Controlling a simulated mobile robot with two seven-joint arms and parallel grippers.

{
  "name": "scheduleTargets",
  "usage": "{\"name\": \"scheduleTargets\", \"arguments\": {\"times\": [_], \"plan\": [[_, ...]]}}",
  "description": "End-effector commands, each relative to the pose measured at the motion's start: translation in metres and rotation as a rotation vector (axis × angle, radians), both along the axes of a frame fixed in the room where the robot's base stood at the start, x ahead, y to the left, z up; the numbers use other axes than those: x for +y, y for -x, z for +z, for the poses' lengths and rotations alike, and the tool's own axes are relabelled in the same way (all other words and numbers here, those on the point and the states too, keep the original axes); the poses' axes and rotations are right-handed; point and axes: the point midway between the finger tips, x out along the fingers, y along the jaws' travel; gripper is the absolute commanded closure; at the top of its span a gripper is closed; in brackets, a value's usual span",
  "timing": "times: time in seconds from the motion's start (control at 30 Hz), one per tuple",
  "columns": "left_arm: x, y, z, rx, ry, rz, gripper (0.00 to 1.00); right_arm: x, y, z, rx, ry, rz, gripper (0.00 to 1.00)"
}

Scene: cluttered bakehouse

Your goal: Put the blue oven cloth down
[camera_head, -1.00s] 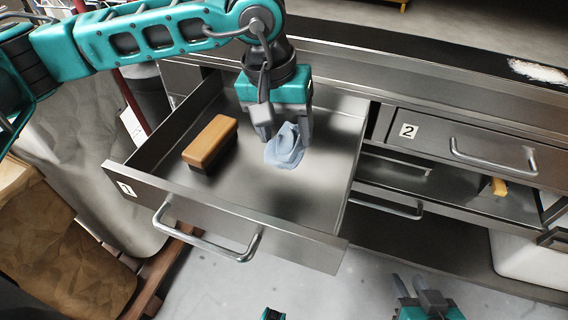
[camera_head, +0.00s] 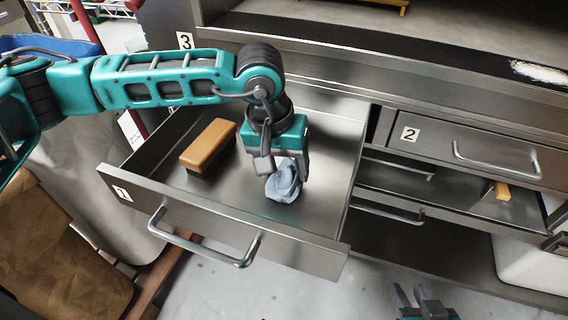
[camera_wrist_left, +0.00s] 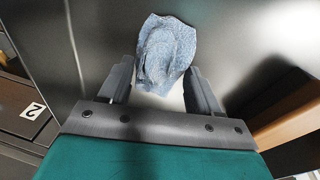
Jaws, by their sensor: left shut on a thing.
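The blue oven cloth (camera_head: 284,181) is a crumpled light-blue bundle inside the open drawer labelled 1 (camera_head: 200,215). My left gripper (camera_head: 281,165) reaches down into the drawer and is shut on the cloth. In the left wrist view the cloth (camera_wrist_left: 166,52) sits between and just beyond the two fingers (camera_wrist_left: 160,85). I cannot tell whether the cloth touches the drawer floor. My right gripper (camera_head: 415,296) is at the bottom edge of the head view, its fingers apart, with nothing between them.
A brush with a wooden back (camera_head: 209,145) lies in the drawer left of the cloth. Drawer 2 (camera_head: 470,150) is to the right, above a partly open drawer holding a yellow-handled item (camera_head: 497,190). The worktop (camera_head: 420,75) is behind. The drawer floor right of the cloth is clear.

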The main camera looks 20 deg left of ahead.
Motion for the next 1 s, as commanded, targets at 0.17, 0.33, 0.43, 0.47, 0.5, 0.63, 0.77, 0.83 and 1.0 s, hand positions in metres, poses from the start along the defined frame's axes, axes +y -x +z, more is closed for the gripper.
{"name": "scheduleTargets", "arguments": {"times": [0.17, 0.33, 0.43, 0.47, 0.5, 0.63, 0.77, 0.83, 1.0], "plan": [[0.0, 0.0, 0.0, 0.0, 0.0, 0.0, 0.22, 0.0, 0.0, 0.0, 0.0, 0.0, 0.0, 0.64], [0.0, 0.0, 0.0, 0.0, 0.0, 0.0, 0.11, 0.0, -0.001, 0.0, -0.001, 0.0, 0.0, 0.64], [0.0, 0.0, 0.0, 0.0, 0.0, 0.0, 0.11, 0.0, -0.001, 0.0, -0.001, 0.0, 0.0, 0.64], [0.0, 0.0, 0.0, 0.0, 0.0, 0.0, 0.11, 0.0, -0.001, 0.0, -0.001, 0.0, 0.0, 0.64], [0.0, 0.0, 0.0, 0.0, 0.0, 0.0, 0.11, 0.0, -0.001, 0.0, -0.001, -0.001, 0.001, 0.64], [0.0, 0.0, 0.006, 0.0, 0.0, 0.0, 0.11, 0.0, -0.001, 0.007, -0.001, -0.001, 0.001, 0.64], [0.003, 0.002, 0.028, -0.004, 0.002, 0.0, 0.11, 0.0, -0.001, 0.01, -0.002, -0.001, 0.001, 0.64], [0.005, 0.003, 0.043, -0.004, 0.003, -0.001, 0.11, 0.001, -0.001, 0.013, -0.003, -0.001, 0.001, 0.64], [0.01, 0.008, 0.08, -0.004, 0.002, 0.0, 0.11, 0.001, -0.001, 0.019, -0.003, -0.002, 0.0, 0.64]]}}
